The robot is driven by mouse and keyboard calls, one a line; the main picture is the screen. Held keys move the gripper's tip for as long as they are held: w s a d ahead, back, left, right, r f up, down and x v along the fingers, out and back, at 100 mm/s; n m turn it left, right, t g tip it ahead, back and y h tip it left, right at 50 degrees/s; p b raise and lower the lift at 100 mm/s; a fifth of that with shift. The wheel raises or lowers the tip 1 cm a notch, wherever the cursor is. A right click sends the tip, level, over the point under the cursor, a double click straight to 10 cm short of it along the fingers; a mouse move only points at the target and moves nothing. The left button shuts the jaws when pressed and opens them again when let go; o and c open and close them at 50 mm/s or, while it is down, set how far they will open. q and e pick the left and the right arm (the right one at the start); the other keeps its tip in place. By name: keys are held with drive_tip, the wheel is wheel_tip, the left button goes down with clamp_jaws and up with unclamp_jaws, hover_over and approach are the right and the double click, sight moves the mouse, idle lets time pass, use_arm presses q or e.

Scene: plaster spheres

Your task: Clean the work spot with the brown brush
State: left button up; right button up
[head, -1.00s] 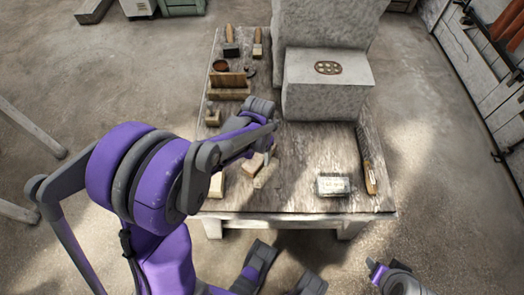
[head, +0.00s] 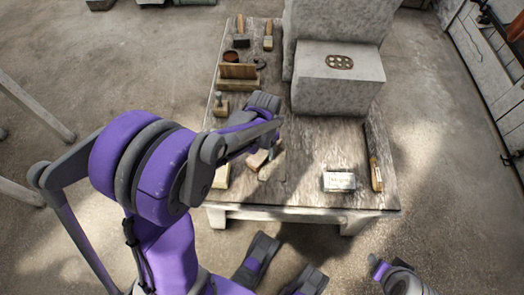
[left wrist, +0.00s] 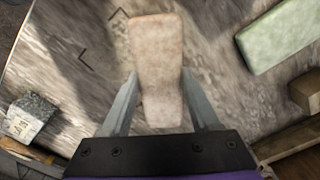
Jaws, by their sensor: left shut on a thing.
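My left gripper (head: 266,152) is low over the near left part of the worn table (head: 310,145). It is shut on a pale brown, rounded block (head: 257,160). In the left wrist view the block (left wrist: 158,70) lies lengthwise between both fingers. No bristles show on it, so I cannot tell whether it is the brown brush. Two brushes with brown handles (head: 241,26) (head: 268,28) lie at the table's back left. Dark corner marks (left wrist: 88,56) show on the table top beside the held block.
A pale greenish block (left wrist: 280,35) lies close to the held one. A small wooden rack (head: 238,86) stands behind my gripper. A large plaster block (head: 338,88) fills the back right. A labelled box (head: 339,181) and a long wooden-handled tool (head: 375,165) lie at right. The table's middle is clear.

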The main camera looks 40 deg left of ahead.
use_arm(q)
drive_tip(key=shift+w+d, duration=0.1)
drive_tip(key=shift+w, duration=1.45)
drive_tip(key=shift+s, duration=2.25)
drive_tip(key=shift+w, duration=0.1)
drive_tip(key=shift+w+r+p, duration=0.45)
drive_tip(key=shift+w+r, duration=0.3)
drive_tip(key=shift+w, duration=0.3)
